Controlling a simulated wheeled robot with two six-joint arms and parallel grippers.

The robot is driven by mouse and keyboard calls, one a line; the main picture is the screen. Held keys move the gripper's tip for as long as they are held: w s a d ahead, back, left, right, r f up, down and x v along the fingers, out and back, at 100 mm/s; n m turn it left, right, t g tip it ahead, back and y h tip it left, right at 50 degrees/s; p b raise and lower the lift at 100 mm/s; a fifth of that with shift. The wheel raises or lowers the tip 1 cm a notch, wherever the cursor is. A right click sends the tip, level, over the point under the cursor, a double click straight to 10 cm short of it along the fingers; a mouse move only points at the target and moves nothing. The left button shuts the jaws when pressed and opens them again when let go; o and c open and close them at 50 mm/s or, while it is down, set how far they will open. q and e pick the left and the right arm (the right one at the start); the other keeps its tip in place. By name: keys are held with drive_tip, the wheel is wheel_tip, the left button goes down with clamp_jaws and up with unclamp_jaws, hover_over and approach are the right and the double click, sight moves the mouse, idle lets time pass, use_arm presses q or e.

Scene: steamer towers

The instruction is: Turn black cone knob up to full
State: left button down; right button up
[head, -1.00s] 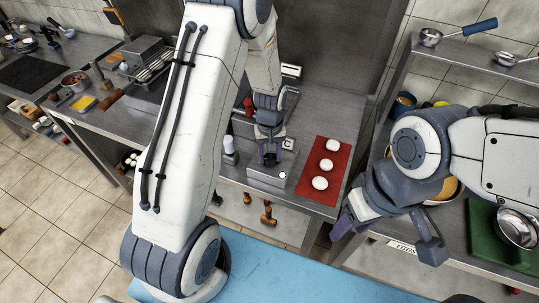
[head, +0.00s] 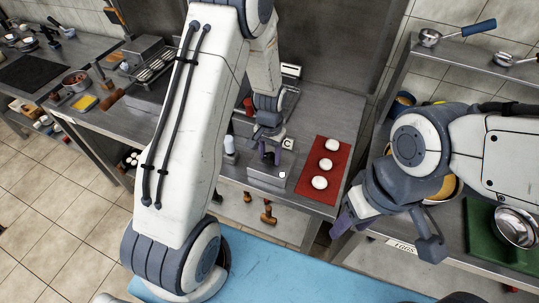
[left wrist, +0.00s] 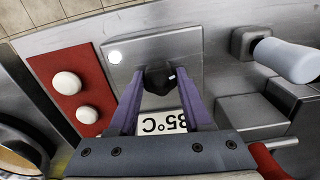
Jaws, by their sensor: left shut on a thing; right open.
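The black cone knob (left wrist: 158,80) sits on the front part of a grey metal box (left wrist: 190,45), which also shows in the head view (head: 265,173). My left gripper (head: 270,158) reaches down to the box. In the left wrist view its purple fingers (left wrist: 158,78) are shut on the knob from both sides. A small white mark shows on the knob's edge. A white display (left wrist: 160,122) with upside-down digits and °C is partly hidden by the fingers. A round white light (left wrist: 115,57) glows on the box. My right gripper (head: 388,235) is open and empty at the right.
A red mat (head: 330,150) with white buns lies right of the box. A shelf unit with a green board (head: 480,225) and metal bowl (head: 515,228) is at the right. My left arm hides part of the counter.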

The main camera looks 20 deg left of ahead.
use_arm(q)
drive_tip(key=m, duration=0.4)
drive_tip(key=shift+f, duration=0.15)
drive_tip(key=shift+s+m+p, duration=0.1)
drive_tip(key=shift+m+p, duration=0.2)
drive_tip(key=shift+m, duration=1)
drive_tip(key=shift+f, duration=0.1)
drive_tip(key=c, duration=0.5)
unclamp_jaws()
drive_tip(key=shift+n, duration=0.5)
drive_tip(key=n, duration=0.4)
drive_tip(key=shift+p, duration=0.3)
drive_tip(key=shift+n, duration=0.6)
